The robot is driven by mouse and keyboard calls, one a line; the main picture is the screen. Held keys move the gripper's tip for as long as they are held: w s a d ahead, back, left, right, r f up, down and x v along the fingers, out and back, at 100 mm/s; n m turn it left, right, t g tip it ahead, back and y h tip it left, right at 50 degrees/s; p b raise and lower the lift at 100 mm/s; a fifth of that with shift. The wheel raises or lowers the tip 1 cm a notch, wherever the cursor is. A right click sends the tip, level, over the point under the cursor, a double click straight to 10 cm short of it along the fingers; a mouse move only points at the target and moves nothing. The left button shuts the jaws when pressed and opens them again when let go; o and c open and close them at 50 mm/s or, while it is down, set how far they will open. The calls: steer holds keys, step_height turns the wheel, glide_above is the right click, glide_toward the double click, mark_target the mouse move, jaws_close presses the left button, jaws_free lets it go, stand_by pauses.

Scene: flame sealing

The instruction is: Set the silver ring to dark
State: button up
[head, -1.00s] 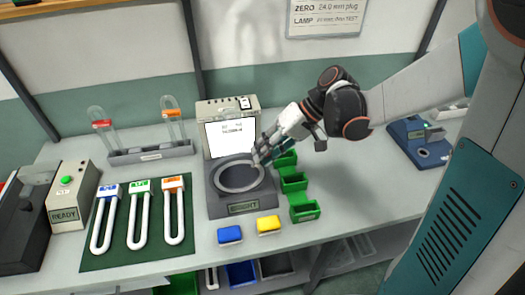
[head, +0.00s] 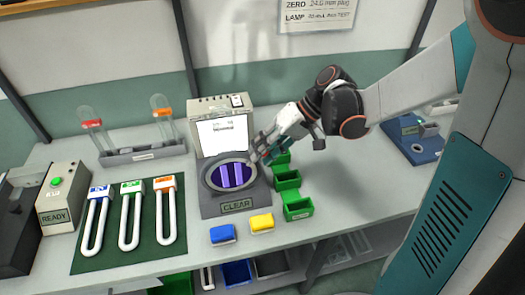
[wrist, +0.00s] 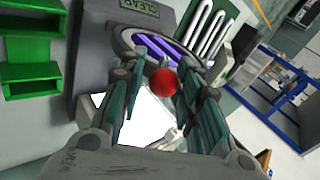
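The silver ring (head: 209,184) surrounds a round window (head: 235,175) with purple and pale stripes on a dark grey device (head: 222,207). The device's label (head: 236,205) reads CLEAR. My gripper (head: 257,152) is at the ring's upper right edge in the head view. In the wrist view my gripper (wrist: 170,75) has its fingers apart, with a red ball (wrist: 163,82) between them, close to the ring (wrist: 120,40). The ball looks like a knob at the ring; its contact with the fingers is unclear. The ball is hidden in the head view.
A screen box (head: 222,133) stands behind the device. Green bins (head: 298,208) are close on its right. A blue block (head: 222,234) and a yellow block (head: 262,223) lie in front. A green mat (head: 154,238) with white U-tubes lies left.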

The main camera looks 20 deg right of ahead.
steer(key=shift+o, duration=0.3)
steer(key=v, duration=1.2)
